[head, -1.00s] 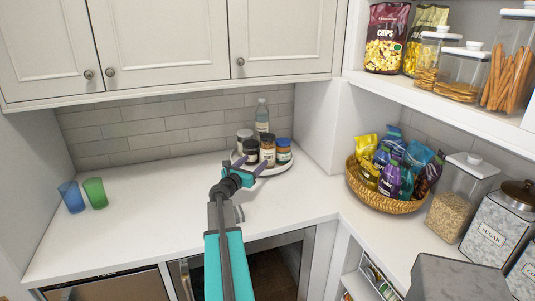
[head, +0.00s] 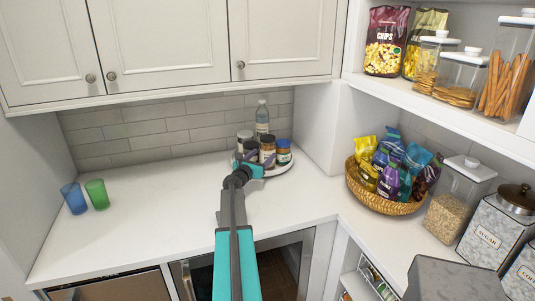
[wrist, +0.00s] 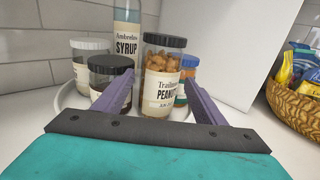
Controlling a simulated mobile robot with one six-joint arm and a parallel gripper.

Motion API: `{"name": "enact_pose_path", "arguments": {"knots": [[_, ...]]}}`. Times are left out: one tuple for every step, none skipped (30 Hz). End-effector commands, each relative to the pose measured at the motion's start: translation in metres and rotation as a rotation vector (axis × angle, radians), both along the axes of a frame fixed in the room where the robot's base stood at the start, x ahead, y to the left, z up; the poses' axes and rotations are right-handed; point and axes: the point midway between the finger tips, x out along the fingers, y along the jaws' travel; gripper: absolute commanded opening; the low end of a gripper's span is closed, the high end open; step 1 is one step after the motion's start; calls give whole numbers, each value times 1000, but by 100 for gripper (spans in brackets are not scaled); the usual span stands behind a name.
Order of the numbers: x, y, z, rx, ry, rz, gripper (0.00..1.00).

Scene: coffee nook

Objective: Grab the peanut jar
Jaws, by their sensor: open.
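The peanut jar (wrist: 160,80) is a clear jar of nuts with a black lid and a cream label. It stands upright on a round white tray (wrist: 70,98) among other jars. In the head view the peanut jar (head: 267,150) is near the back of the counter. My gripper (wrist: 160,103) is open, its two purple fingers pointing at the peanut jar, which shows between them in the wrist view. In the head view my gripper (head: 256,160) is in front of the tray and hides part of the jars. I cannot tell whether the fingers touch the jar.
A dark-lidded jar (wrist: 108,75) stands close left, a white jar (wrist: 87,57) behind it. A syrup bottle (wrist: 127,32) is behind. An orange-labelled, blue-lidded jar (head: 284,153) is close right. A snack basket (head: 380,200) stands farther right.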

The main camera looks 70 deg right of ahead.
Motion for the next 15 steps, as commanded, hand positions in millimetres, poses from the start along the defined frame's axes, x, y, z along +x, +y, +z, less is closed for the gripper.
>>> {"name": "enact_pose_path", "arguments": {"knots": [[0, -4, 0, 0, 0, 0, 65], [0, -5, 0, 0, 0, 0, 65], [0, -6, 0, 0, 0, 0, 65], [0, -6, 0, 0, 0, 0, 65], [-1, -6, 0, 0, 0, 0, 65], [-1, -6, 0, 0, 0, 0, 65], [-1, -6, 0, 0, 0, 0, 65], [-1, -6, 0, 1, 0, 0, 65], [-1, -6, 0, 1, 0, 0, 65], [-1, -6, 0, 1, 0, 0, 65], [-1, -6, 0, 1, 0, 0, 65], [-1, -6, 0, 1, 0, 0, 65], [-1, -6, 0, 1, 0, 0, 65], [-1, -6, 0, 1, 0, 0, 65], [-1, -7, 0, 1, 0, 0, 65]]}}
